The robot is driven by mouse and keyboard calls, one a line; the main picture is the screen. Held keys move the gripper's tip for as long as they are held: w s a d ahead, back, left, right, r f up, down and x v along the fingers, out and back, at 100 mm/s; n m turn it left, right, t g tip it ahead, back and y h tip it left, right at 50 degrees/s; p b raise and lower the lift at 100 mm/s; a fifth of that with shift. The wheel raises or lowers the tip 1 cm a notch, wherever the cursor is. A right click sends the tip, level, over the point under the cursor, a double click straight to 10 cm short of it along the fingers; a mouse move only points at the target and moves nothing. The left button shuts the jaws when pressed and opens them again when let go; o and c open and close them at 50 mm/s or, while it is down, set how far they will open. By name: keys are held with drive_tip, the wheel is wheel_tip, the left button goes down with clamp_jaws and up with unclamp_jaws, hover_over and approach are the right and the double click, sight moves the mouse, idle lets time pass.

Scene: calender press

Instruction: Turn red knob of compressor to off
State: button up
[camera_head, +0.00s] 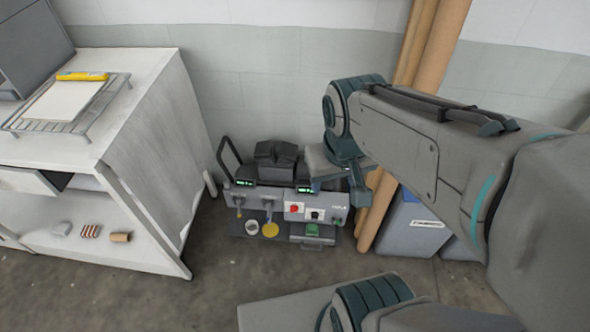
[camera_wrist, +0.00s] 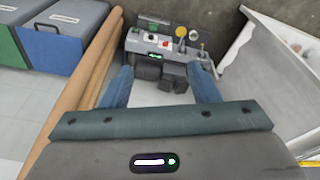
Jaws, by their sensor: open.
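The compressor (camera_head: 272,197) stands on the floor against the wall, a grey machine with a front panel and a black handle. Its red knob (camera_head: 294,208) sits on the panel, left of a black knob (camera_head: 316,214). In the wrist view, the compressor (camera_wrist: 165,44) appears upside down, and the red knob (camera_wrist: 180,31) shows near the top. My gripper (camera_head: 350,190) is over the compressor's right end in the head view. In the wrist view, my gripper (camera_wrist: 161,73) is open and empty, its fingers apart with the compressor beyond them. The red knob's exact pointer direction is too small to read.
A white workbench (camera_head: 140,75) with a wire rack (camera_head: 65,105) stands at left. Brown tubes (camera_head: 428,50) lean on the wall just right of the compressor, beside a blue-grey bin (camera_head: 408,235). The floor (camera_head: 215,285) before the compressor is partly clear.

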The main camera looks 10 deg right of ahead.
drive_tip(key=w+d+f+n+g+h+b, duration=0.25)
drive_tip(key=f+b, duration=0.25)
drive_tip(key=f, duration=0.5)
drive_tip(key=w+d+f+n+g+h+b, duration=0.2)
drive_tip(key=w+d+f+n+h+b, duration=0.3)
drive_tip(key=f, duration=0.6)
drive_tip(key=n+t+y+b, duration=0.2)
drive_tip(key=n+t+b, duration=1.9)
drive_tip(key=n, duration=0.8)
approach(294, 210)
drive_tip(key=w+d+r+g+b, duration=0.1)
drive_tip(key=w+d+b, duration=0.1)
drive_tip(key=w+b, duration=0.5)
drive_tip(key=shift+w+r+g, duration=0.2)
drive_tip(key=shift+w+g, duration=0.15)
drive_tip(key=shift+d, duration=0.1)
drive_tip(key=c, duration=1)
